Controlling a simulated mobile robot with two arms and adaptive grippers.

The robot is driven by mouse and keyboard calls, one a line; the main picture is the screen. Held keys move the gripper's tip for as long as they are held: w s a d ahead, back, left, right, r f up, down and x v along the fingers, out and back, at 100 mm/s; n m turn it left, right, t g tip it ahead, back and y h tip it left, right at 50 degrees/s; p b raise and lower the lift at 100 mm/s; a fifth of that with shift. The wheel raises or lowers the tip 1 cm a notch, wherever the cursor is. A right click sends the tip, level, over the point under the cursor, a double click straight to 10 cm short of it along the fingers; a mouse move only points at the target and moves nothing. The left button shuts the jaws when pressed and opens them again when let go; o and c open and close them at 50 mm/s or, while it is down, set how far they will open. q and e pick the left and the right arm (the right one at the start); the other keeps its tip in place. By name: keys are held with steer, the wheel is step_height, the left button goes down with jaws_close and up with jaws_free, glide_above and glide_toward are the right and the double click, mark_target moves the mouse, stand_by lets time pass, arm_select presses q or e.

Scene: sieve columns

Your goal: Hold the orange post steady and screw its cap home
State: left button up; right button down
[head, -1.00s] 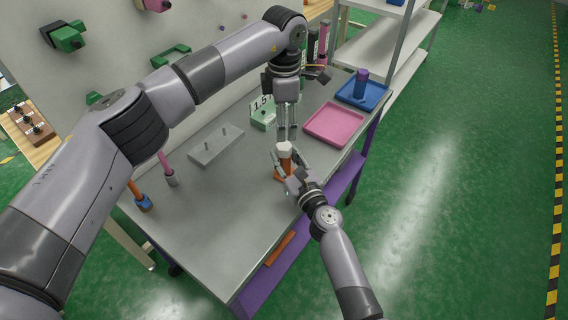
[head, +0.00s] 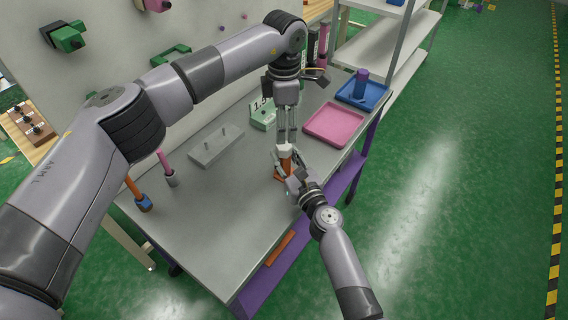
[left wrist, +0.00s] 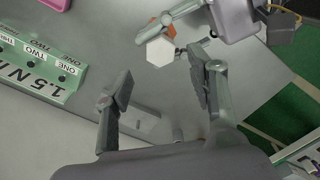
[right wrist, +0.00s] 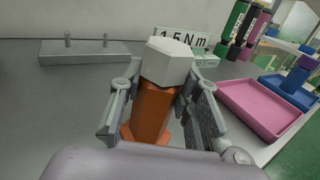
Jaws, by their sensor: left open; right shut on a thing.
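The orange post (right wrist: 149,112) stands upright on the grey table with the white hexagonal cap (right wrist: 167,61) on its top. My right gripper (right wrist: 160,110) is shut around the post below the cap; in the head view it reaches in from the front right. In the head view my left gripper (head: 287,138) points down just above the cap (head: 284,150). In the left wrist view my left gripper (left wrist: 160,92) has its fingers wide apart and empty, with the cap (left wrist: 160,51) beyond and between the fingertips. How far the cap is screwed down cannot be told.
A pink tray (head: 334,123) and a blue tray (head: 374,98) with a purple cylinder lie to the right. A green block labelled 1.5 Nm (head: 262,117) and a grey pegged plate (head: 215,146) stand behind. Two tools (head: 141,201) stand at the left.

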mark_target(284, 145)
arm_select(q)
step_height(284, 145, down, 7)
steer(key=shift+f, duration=0.1)
stand_by(0.3)
steer(key=shift+c, duration=0.4)
steer(key=c, duration=1.1)
steer(key=o, duration=1.2)
steer(key=shift+r, duration=2.25)
